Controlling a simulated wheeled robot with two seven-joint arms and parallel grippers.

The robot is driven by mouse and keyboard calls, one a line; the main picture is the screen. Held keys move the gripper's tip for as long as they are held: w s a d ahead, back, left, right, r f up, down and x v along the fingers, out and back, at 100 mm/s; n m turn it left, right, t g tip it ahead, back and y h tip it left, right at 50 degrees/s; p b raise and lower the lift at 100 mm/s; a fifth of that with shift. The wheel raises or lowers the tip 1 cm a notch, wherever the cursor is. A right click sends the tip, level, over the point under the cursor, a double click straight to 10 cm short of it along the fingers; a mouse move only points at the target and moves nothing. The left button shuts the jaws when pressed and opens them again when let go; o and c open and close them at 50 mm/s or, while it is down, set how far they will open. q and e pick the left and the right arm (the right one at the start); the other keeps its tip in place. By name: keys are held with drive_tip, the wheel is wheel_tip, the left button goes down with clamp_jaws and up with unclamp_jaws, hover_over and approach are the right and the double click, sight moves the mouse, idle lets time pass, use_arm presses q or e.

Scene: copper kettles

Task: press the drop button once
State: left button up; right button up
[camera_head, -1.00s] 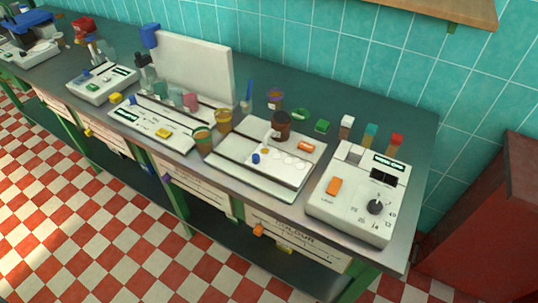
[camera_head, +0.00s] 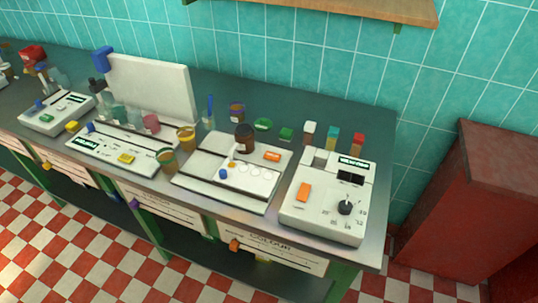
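No button label reads clearly as "drop", so I cannot tell which one it is. The white device at the right (camera_head: 322,226) has a large orange button (camera_head: 304,192) and a black knob (camera_head: 345,208). The flat white station in the middle (camera_head: 198,188) has an orange button (camera_head: 272,156), a small blue knob (camera_head: 223,173) and a row of pale round spots. A dark brown bottle (camera_head: 244,138) stands over its back part. The white panel further left (camera_head: 100,150) has a yellow button (camera_head: 126,158). Neither of my grippers is in view.
These stand on a long grey bench (camera_head: 376,180). Amber jars (camera_head: 186,138), a white upright board (camera_head: 150,88) and small coloured blocks (camera_head: 332,138) stand around them. A red cabinet (camera_head: 470,200) is at the right. Checkered floor lies free in front.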

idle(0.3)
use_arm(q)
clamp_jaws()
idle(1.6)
